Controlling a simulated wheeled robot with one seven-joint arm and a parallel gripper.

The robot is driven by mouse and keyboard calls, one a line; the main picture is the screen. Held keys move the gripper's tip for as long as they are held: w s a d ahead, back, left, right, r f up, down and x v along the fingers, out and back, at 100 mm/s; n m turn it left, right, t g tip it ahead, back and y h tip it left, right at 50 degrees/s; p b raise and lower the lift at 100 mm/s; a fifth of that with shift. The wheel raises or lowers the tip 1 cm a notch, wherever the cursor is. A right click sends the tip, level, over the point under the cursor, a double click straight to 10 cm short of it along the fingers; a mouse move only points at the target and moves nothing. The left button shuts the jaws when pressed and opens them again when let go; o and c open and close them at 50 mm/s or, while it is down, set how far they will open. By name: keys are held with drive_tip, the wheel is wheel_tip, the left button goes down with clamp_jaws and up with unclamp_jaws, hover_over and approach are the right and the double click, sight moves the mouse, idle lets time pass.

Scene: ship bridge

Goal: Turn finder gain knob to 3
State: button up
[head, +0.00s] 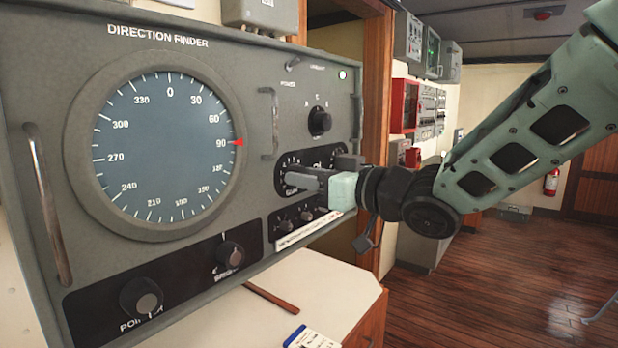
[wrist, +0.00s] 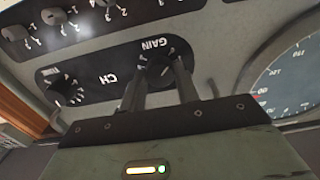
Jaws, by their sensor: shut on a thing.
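The grey direction finder (head: 200,40) fills the left of the head view, with a large round dial (head: 168,145). The gain knob (wrist: 157,71) is a dark knob under an upside-down GAIN label in the wrist view. My gripper (head: 300,180) reaches to the panel from the right and hides this knob in the head view. In the wrist view my gripper (wrist: 160,82) is shut on the gain knob, one finger on each side. The knob's pointer setting cannot be read.
A dark knob (wrist: 66,90) with a scale lies beside the CH label in the wrist view. A selector knob (head: 319,121) is above my gripper. Handles (head: 275,122) stick out nearby. A white-topped desk (head: 330,285) is below; open floor lies right.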

drive_tip(key=shift+m+p, duration=5.2)
drive_tip(key=shift+m, duration=3.7)
drive_tip(key=o, duration=1)
drive_tip(key=shift+c, duration=0.2)
